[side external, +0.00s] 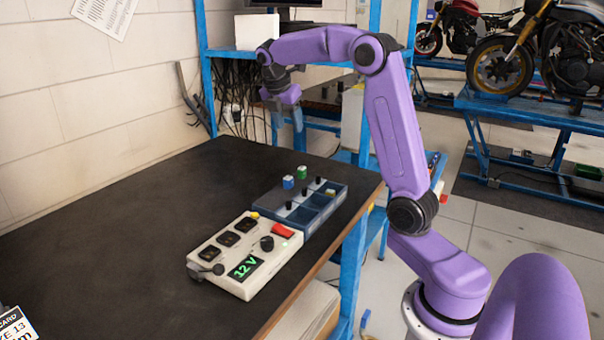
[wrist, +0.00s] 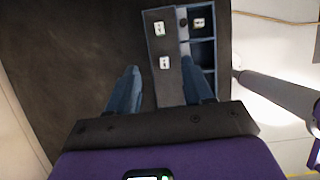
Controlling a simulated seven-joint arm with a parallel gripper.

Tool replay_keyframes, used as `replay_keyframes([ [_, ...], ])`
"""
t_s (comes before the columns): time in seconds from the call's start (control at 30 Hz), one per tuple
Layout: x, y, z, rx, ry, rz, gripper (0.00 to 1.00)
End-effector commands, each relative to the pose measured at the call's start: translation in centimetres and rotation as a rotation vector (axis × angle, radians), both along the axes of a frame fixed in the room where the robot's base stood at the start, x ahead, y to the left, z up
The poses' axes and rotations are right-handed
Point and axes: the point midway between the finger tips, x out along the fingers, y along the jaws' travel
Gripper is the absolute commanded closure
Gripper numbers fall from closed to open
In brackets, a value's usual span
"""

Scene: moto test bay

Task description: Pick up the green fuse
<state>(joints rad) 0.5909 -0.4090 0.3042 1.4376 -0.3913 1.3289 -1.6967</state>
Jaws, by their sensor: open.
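The green fuse (side external: 302,171) stands upright on the blue-grey tray, near its far left edge in the side view. A blue fuse (side external: 288,182) stands just left of it. My gripper (side external: 298,125) is open and empty, pointing down, well above the table and higher than the fuses. In the wrist view, my open fingers (wrist: 163,82) frame a pale-topped fuse (wrist: 164,62), with another (wrist: 159,28) farther up. Both show only light tops there, so I cannot tell which is green.
The tray (side external: 342,199) has open compartments, with a yellowish fuse (side external: 331,192) in one. A white tester box (side external: 239,290) reading 12 V adjoins it. The dark tabletop (side external: 130,225) is clear to the left. Blue shelving (side external: 205,70) stands behind.

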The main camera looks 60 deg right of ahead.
Motion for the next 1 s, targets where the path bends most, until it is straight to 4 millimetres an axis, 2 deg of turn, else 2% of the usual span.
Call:
replay_keyframes([
  [0.17,0.0,-1.1,-1.2,-0.004,0.01,0.002,0.49],
  [0.7,0.1,-4.6,-10.0,-0.003,0.008,0.002,0.49],
  [1.0,0.1,-5.4,-12.0,-0.003,0.008,0.003,0.49],
])
